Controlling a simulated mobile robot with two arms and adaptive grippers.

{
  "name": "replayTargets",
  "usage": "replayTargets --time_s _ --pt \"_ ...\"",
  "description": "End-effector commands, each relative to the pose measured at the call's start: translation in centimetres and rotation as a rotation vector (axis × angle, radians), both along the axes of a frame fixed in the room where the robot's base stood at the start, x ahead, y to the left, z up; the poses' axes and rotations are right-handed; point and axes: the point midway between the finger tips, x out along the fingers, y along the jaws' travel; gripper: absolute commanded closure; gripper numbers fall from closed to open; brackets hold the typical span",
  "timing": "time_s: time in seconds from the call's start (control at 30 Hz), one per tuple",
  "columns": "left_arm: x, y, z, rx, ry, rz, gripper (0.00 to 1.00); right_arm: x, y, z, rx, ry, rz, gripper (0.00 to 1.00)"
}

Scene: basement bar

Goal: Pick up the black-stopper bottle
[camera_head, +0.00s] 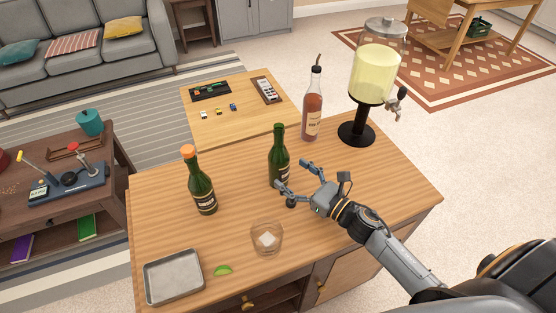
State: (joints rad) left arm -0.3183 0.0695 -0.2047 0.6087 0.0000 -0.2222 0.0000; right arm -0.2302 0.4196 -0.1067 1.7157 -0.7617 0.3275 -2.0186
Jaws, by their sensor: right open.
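The bottle with a black pourer-like stopper (313,103) holds pink-amber liquid and stands upright at the back of the wooden counter. A green bottle (279,160) with a dark green top stands upright in the middle. Another green bottle (202,187) with an orange stopper stands to its left. My right gripper (292,174) is open and empty, its fingers spread just right of the middle green bottle; one fingertip overlaps that bottle's lower edge in the picture, and I cannot tell whether they touch. My left gripper is not in view.
On the counter (230,229) are a drink dispenser (375,75) at back right, a glass (267,238) with something pale inside, a lime wedge (222,270) and a metal tray (173,276) at the front. A low table (238,123) with small items lies behind.

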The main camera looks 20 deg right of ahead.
Motion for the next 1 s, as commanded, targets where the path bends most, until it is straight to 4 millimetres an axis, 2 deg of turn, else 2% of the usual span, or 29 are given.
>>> replayTargets --time_s 0.17,0.3,0.5,0.77,1.0 --pt "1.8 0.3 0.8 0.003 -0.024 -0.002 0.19 1.1 0.4 0.4 0.000 0.000 0.000 0.18" --pt "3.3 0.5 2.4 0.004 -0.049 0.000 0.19 3.2 1.1 1.1 0.002 0.000 -0.001 0.18" --pt "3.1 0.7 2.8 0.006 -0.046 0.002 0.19 5.2 2.1 0.8 0.001 0.000 -0.001 0.18" --pt "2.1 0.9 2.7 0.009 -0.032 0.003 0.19 5.3 2.2 0.6 0.000 0.002 0.000 0.18" --pt "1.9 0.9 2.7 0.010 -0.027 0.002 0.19 5.3 2.1 0.6 0.000 0.001 0.000 0.67"
